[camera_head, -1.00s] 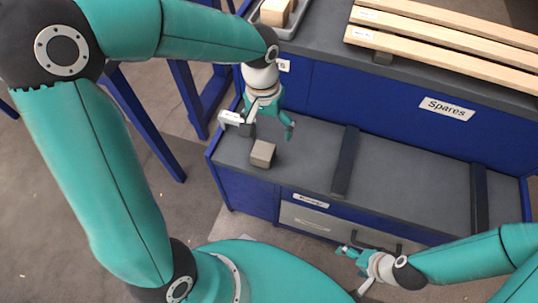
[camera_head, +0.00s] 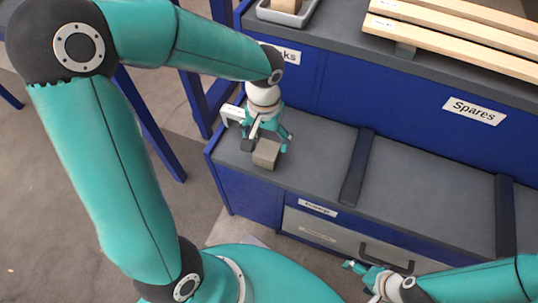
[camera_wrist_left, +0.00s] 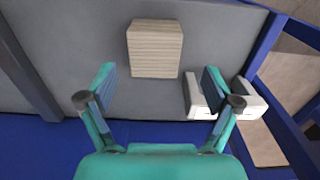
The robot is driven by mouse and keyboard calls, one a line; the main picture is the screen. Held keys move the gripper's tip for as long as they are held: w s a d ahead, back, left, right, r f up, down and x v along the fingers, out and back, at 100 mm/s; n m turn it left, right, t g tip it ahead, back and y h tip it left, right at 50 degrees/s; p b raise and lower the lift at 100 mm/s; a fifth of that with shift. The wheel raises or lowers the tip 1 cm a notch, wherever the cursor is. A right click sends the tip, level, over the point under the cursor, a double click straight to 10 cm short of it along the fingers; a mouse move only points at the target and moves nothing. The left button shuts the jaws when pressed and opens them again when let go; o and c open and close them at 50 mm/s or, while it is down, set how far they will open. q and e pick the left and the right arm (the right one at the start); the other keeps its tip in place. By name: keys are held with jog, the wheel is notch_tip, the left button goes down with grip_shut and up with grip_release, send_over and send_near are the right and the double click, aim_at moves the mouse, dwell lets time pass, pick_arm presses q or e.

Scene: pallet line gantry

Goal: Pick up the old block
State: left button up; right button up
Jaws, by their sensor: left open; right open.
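The old block (camera_head: 265,154), a grey-brown weathered wooden block, sits on the grey lower bench top near its left end. In the left wrist view the block (camera_wrist_left: 155,48) shows its grained top, just beyond the fingertips. My left gripper (camera_head: 267,139) is open and close to the block in the head view. In the left wrist view the fingers of the left gripper (camera_wrist_left: 158,78) are spread wider than the block, with bare bench between them. My right gripper (camera_head: 358,269) is open and empty in front of the drawer, far from the block.
A white bracket-like piece (camera_wrist_left: 250,101) stands beside the left gripper's right finger in the wrist view. A dark crossbar (camera_head: 357,167) lies across the bench to the right of the block. A grey tray (camera_head: 287,18) and wooden slats (camera_head: 450,43) are on the upper shelf.

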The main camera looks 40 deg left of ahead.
aim_at(268, 149)
pick_arm(q)
jog(key=f, duration=0.1)
jog(key=f+b, duration=0.1)
jog(key=f, duration=0.1)
jog(key=f+b, duration=0.1)
jog(key=f, duration=0.1)
jog(key=shift+d+f, duration=0.15)
jog(key=shift+d, duration=0.25)
jog(key=c, duration=1.3)
